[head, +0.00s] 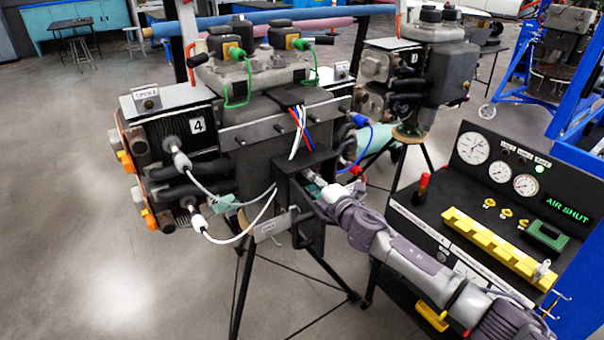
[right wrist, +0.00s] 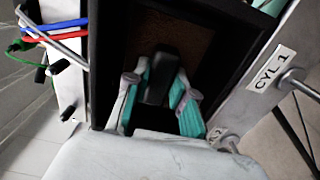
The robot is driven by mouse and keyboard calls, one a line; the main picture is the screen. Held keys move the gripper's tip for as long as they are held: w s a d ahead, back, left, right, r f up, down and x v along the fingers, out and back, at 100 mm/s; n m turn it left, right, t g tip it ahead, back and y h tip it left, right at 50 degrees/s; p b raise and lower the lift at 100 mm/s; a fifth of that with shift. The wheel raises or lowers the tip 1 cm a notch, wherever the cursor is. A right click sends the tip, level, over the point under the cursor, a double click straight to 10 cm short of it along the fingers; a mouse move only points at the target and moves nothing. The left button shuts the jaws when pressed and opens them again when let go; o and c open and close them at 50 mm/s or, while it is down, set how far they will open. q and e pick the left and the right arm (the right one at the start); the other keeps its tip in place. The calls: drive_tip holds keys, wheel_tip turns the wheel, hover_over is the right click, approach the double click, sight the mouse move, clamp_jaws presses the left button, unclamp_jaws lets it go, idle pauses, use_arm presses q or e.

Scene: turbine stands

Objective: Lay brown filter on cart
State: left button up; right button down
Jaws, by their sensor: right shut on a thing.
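My right gripper (head: 313,179) reaches into an open black box (head: 291,190) on the front of the engine stand. In the right wrist view my right gripper (right wrist: 160,98) has its teal-padded fingers shut on a black grip (right wrist: 161,72). A dark brown surface (right wrist: 180,42), which looks like the brown filter, lies behind the grip inside the box. Whether the grip is joined to it cannot be told. The cart appears to be the black console (head: 418,205) at the right, with gauges and a yellow rack (head: 500,248). My left gripper is not in view.
A grey panel labelled CYL 1 (right wrist: 267,75) stands beside the box opening. Red, white and blue cables (head: 299,130) hang above the box, and white leads (head: 240,232) loop to its left. Thin stand legs spread below. The floor at left is open.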

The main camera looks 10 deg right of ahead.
drive_tip(key=shift+s+d, duration=0.1)
drive_tip(key=shift+s, duration=0.05)
drive_tip(key=shift+s+d, duration=0.15)
drive_tip(key=shift+s, duration=0.25)
drive_tip(key=shift+p+v, duration=0.35)
drive_tip(key=shift+v, duration=0.55)
